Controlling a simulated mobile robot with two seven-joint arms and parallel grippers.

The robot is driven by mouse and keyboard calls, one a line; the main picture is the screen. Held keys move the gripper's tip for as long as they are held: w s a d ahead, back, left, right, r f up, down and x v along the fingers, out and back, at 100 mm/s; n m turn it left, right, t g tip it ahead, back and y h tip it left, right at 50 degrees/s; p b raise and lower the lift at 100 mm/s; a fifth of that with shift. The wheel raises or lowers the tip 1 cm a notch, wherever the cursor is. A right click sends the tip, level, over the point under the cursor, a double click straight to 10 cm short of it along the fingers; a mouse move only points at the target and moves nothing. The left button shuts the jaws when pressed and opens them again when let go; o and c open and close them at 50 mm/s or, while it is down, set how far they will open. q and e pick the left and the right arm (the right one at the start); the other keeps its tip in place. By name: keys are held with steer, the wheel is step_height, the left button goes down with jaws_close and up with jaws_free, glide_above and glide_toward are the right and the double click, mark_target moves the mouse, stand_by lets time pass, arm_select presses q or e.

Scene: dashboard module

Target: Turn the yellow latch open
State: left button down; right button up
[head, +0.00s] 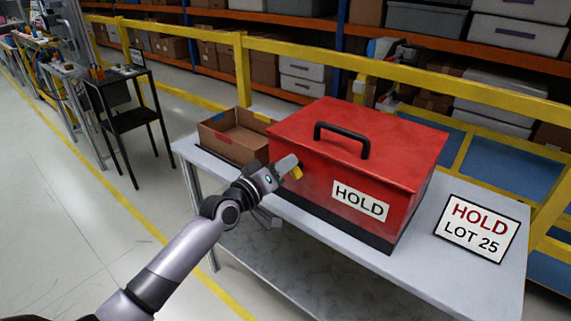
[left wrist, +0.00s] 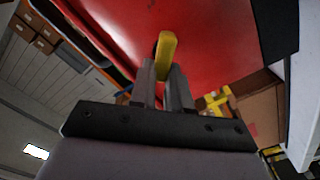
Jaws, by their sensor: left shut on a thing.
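A red box (head: 350,140) with a black handle (head: 341,138) on its lid and a HOLD label stands on the grey table. The yellow latch (head: 297,172) is on its front face near the left end, mostly hidden by my left gripper (head: 287,167). In the left wrist view the yellow latch (left wrist: 166,52) sticks out between the fingertips of my left gripper (left wrist: 164,78), against the red face. The gripper is shut on the latch. My right gripper is in neither view.
An open cardboard box (head: 233,136) stands on the table left of the red box. A HOLD LOT 25 sign (head: 481,226) lies on the table (head: 420,270) at the right. A yellow railing (head: 400,72) runs behind the table.

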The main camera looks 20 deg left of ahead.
arm_select(q)
steer(key=shift+w+a+f+n, duration=0.1)
steer(key=shift+f+n, duration=0.1)
steer(key=shift+n, duration=1.3)
steer(key=shift+s+a+f+n, duration=0.1)
steer(key=shift+f+n, duration=0.15)
steer(key=shift+n, duration=1.25)
steer(key=shift+w+a+f+n, duration=0.1)
steer(key=shift+f+n, duration=0.1)
steer(key=shift+n, duration=1.3)
steer(key=c, duration=1.1)
jaws_free()
steer(key=shift+v, duration=3.55)
